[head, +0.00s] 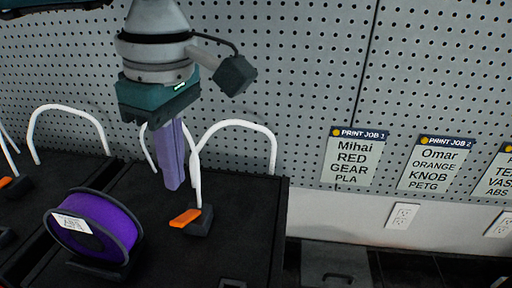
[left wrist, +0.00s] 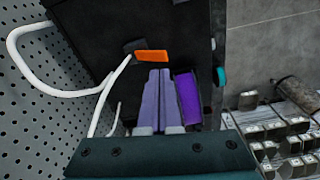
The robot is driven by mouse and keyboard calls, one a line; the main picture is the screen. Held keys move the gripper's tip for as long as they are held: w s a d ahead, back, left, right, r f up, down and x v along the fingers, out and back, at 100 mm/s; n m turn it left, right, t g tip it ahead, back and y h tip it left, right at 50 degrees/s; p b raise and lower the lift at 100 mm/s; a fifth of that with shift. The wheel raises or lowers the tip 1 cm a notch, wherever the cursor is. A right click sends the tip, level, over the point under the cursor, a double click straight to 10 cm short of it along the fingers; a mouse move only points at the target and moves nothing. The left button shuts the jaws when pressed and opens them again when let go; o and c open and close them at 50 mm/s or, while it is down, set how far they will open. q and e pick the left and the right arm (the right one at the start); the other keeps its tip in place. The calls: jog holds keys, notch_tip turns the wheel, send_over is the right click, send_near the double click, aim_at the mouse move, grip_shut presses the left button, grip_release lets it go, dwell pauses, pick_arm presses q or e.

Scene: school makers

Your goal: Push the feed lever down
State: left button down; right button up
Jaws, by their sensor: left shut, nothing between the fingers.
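The orange feed lever (head: 185,218) sticks out to the left of a small black feeder block (head: 201,222) on top of a black printer. The lever also shows in the left wrist view (left wrist: 152,56), just beyond the fingertips. My left gripper (head: 174,186) points down with its two lilac fingers shut and nothing between them. In the head view its tips appear above and slightly left of the lever. In the left wrist view the shut fingers (left wrist: 160,73) reach close to the lever's edge; I cannot tell whether they touch. My right gripper is not in view.
A purple filament spool (head: 100,226) stands left of the lever. A white tube (head: 236,123) arches from the feeder block. Another orange lever (head: 6,182) is at the far left. A pegboard wall (head: 310,70) with job cards (head: 354,158) stands behind.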

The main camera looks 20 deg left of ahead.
aim_at(183, 221)
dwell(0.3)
pick_arm(q)
jog(key=shift+a+f+b, duration=0.2)
jog(key=shift+f+b, duration=0.85)
jog(key=shift+f, duration=0.7)
jog(key=shift+a+f+b, duration=0.15)
jog(key=shift+f+b, duration=0.9)
jog(key=shift+f, duration=0.8)
notch_tip(183, 221, down, 4)
jog(key=b, duration=0.4)
jog(key=shift+r, duration=0.2)
jog(key=shift+r+p, duration=0.35)
jog(key=shift+p, duration=0.05)
jog(key=shift+d+r, duration=0.3)
jog(key=shift+d, duration=0.5)
jog(key=shift+d+r, duration=0.25)
jog(key=shift+d, duration=0.5)
